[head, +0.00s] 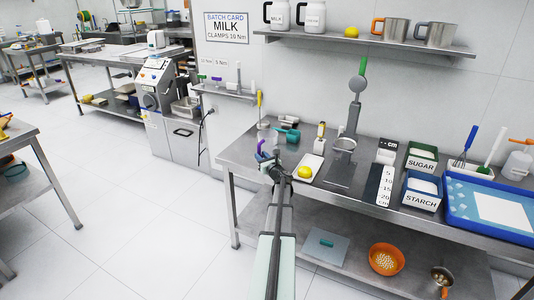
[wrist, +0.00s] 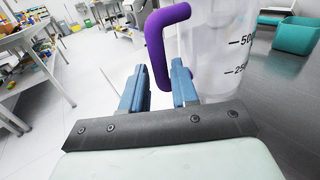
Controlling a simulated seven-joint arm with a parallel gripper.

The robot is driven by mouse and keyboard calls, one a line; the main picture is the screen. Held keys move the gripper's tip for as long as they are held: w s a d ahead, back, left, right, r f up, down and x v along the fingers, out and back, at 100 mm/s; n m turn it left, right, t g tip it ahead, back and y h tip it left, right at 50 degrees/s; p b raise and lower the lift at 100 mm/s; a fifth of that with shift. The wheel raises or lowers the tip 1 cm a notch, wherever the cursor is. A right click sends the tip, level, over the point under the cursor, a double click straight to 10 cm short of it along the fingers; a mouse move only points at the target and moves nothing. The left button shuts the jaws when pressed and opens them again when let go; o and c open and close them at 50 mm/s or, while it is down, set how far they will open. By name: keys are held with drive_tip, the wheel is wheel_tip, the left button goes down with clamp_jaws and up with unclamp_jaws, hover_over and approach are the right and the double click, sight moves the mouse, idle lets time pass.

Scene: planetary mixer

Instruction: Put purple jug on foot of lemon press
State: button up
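The purple jug is a clear measuring jug (wrist: 215,45) with dark marks and a purple handle (wrist: 155,45). In the head view its purple handle (head: 261,146) shows at the table's left end, with the body largely hidden by my gripper (head: 266,157). In the wrist view the two blue fingers of my gripper (wrist: 160,88) stand either side of the handle's lower part. Whether they press on it I cannot tell. The lemon press (head: 355,95) stands right of the jug, with its flat grey foot (head: 341,174) on the table and a green-gripped lever raised.
Teal vessels (head: 291,135) stand behind; one shows in the wrist view (wrist: 295,38). A black scale strip (head: 383,186), sugar (head: 421,160) and starch (head: 421,192) bins stand right of the press.

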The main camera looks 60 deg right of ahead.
drive_tip(key=x, duration=0.3)
drive_tip(key=shift+s, duration=0.1)
drive_tip(key=shift+c, duration=0.4)
clamp_jaws()
